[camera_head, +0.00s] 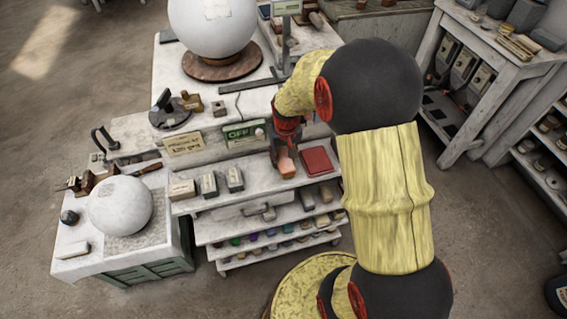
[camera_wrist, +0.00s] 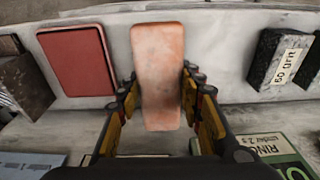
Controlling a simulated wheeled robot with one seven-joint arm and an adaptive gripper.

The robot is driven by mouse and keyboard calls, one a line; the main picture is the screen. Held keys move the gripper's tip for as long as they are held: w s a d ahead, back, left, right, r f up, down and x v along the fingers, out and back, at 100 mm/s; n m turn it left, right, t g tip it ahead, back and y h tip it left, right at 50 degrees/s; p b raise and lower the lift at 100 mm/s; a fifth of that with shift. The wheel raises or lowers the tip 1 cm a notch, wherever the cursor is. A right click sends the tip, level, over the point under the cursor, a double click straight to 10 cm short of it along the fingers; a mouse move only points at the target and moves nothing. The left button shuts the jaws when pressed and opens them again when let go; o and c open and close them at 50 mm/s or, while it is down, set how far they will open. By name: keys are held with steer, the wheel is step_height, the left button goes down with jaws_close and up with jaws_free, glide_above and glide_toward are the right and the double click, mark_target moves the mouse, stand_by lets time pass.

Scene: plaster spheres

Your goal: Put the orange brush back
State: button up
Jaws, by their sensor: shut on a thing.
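The orange brush (camera_wrist: 158,65) shows in the wrist view as a smooth, long orange-pink block; no bristles are visible. My gripper (camera_wrist: 161,84) is shut on it, with one finger along each long side. In the head view the orange brush (camera_head: 287,168) shows below my gripper (camera_head: 284,153), over the white top shelf of the cabinet (camera_head: 255,192). I cannot tell whether its underside touches the shelf.
A red square block (camera_head: 316,160) lies just right of the brush. Several grey and tan labelled blocks (camera_head: 208,185) stand at the left. A white sphere (camera_head: 121,205) rests on the left cabinet. Bare shelf shows around the brush.

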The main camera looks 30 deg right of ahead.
mark_target(285, 159)
steer(key=shift+f, duration=1.3)
steer(key=shift+f, duration=0.1)
steer(key=o, duration=1.2)
steer(key=shift+s, duration=0.1)
steer(key=shift+o, duration=0.2)
steer(key=r, duration=0.4)
steer(key=s+r+p, duration=0.1)
steer(key=r, duration=0.7)
steer(key=shift+s+a, duration=0.2)
steer(key=s+a+r+n+t, duration=0.1)
steer(key=s+a+r, duration=0.2)
steer(key=r, duration=0.3)
steer(key=s+a+r+t, duration=0.1)
steer(key=s+a+r, duration=0.1)
steer(key=a+r, duration=0.3)
steer(key=s+a+r+n+t, duration=0.1)
steer(key=s+a+r, duration=0.2)
steer(key=s, duration=0.3)
steer(key=s+a+r+n+t, duration=0.1)
steer(key=s+a+r, duration=0.2)
steer(key=s, duration=0.4)
steer(key=shift+v, duration=0.9)
